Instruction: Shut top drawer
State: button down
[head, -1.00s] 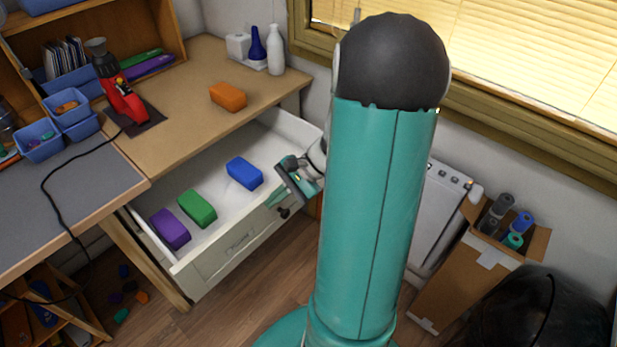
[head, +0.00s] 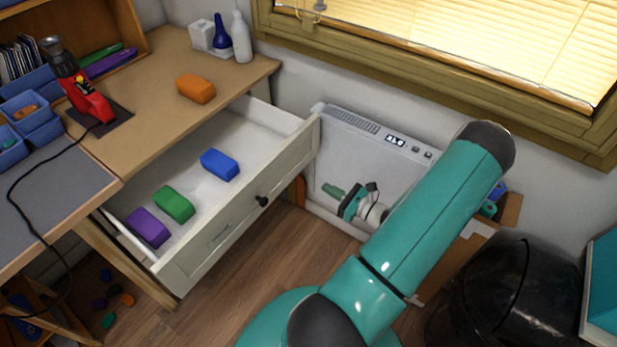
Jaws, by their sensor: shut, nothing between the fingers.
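The top drawer (head: 235,223) is pulled out from under the wooden desk. Its pale front has a dark round knob (head: 262,201) and a label holder. Inside lie a purple block (head: 148,228), a green block (head: 174,203) and a blue block (head: 220,164). My gripper (head: 333,191) is shut and empty. It is to the right of the drawer front, in front of the white heater, and apart from the drawer. Its fingers point left toward the drawer side of the picture.
An orange block (head: 196,88) and white and blue bottles (head: 241,38) stand on the desktop. A white heater (head: 365,150) is against the wall. A black bin (head: 495,295) stands at lower right. Wooden floor (head: 265,265) is clear before the drawer.

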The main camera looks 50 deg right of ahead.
aim_at(287, 167)
jog(key=w, duration=1.3)
jog(key=shift+w+a, duration=0.2)
jog(key=shift+w, duration=0.05)
jog(key=shift+w, duration=0.15)
